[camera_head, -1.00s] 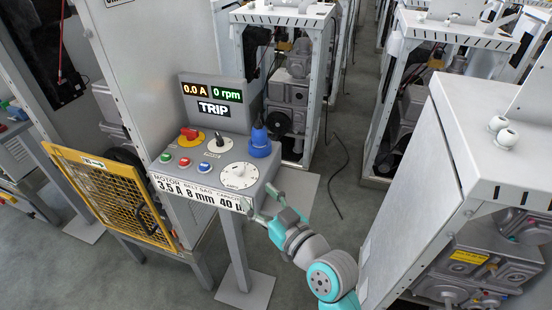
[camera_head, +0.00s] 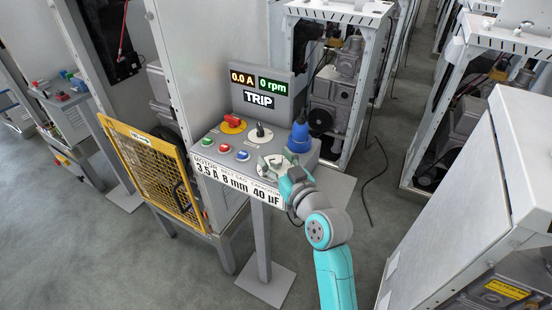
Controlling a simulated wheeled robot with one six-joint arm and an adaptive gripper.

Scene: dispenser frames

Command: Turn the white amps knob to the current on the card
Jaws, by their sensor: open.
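The white amps knob (camera_head: 262,166) is a round dial on the sloped top of the grey control box. My gripper (camera_head: 276,163) is open over its right part and hides much of it. I cannot tell whether the fingers touch the knob, and its scale is too small to read here. The card (camera_head: 238,185) on the box's front edge reads motor 3.5 A, belt gap 8 mm and capacitor 40 µF. The display (camera_head: 260,83) above shows 0.0 A, 0 rpm and TRIP.
A blue plug (camera_head: 299,138) stands upright close behind my gripper. A red switch (camera_head: 233,121) on a yellow disc, a black pointer knob (camera_head: 260,130) and several push buttons (camera_head: 224,147) share the box top. A yellow mesh guard (camera_head: 150,172) stands at the left.

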